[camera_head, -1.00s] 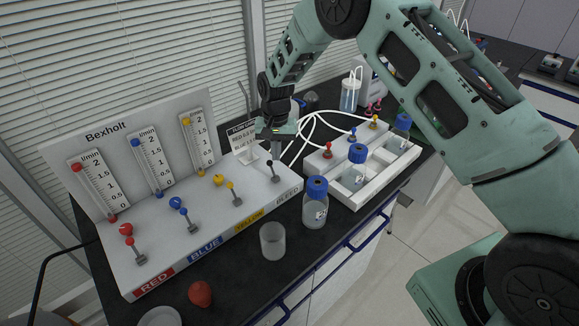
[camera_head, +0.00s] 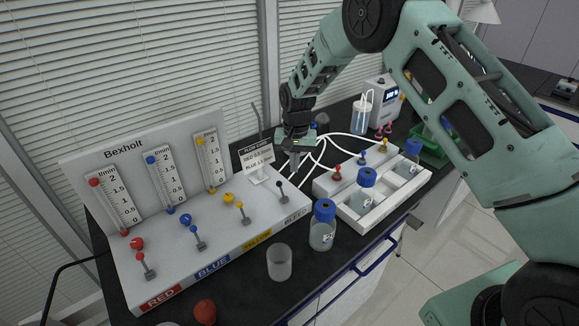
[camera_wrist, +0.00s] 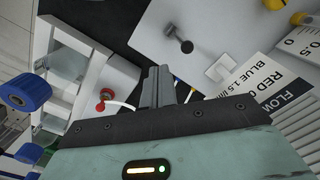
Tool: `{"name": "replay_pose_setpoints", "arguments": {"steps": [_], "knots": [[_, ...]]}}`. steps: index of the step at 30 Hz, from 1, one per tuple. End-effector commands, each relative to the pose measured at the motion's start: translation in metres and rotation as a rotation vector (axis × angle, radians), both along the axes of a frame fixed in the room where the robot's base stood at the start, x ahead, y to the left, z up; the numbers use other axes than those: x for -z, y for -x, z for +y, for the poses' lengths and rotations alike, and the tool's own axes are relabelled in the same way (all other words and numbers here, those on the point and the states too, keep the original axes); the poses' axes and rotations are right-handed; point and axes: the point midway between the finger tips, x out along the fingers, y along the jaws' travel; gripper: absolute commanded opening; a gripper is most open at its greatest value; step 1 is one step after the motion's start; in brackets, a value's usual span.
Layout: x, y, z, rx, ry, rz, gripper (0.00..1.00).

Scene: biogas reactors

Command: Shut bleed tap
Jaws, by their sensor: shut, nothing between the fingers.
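The bleed tap, a small lever with a black knob (camera_head: 279,184), stands at the right end of the white Bexholt panel (camera_head: 215,232), above the BLEED label (camera_head: 296,214). In the wrist view its black knob (camera_wrist: 186,46) and grey lever show above my fingers, apart from them. The lever leans toward the back of the panel in the head view. My gripper (camera_head: 294,166) is shut and empty, pointing down behind and slightly right of the tap. The closed fingers (camera_wrist: 157,84) also show in the wrist view.
Red, blue and yellow taps (camera_head: 239,206) line the panel. A flow card (camera_head: 257,158) stands close to my gripper. White tubes (camera_head: 318,150) run behind it. A white rack (camera_head: 375,205) with blue-capped bottles is to the right. A loose bottle (camera_head: 322,232) and beaker (camera_head: 279,262) stand in front.

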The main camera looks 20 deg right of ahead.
Motion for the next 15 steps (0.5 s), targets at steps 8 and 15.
{"name": "replay_pose_setpoints", "arguments": {"steps": [8, 15], "knots": [[-0.054, -0.021, 0.001, -0.001, -0.001, -0.007, 0.00], [-0.089, -0.033, 0.004, -0.001, 0.000, -0.003, 0.00]]}}
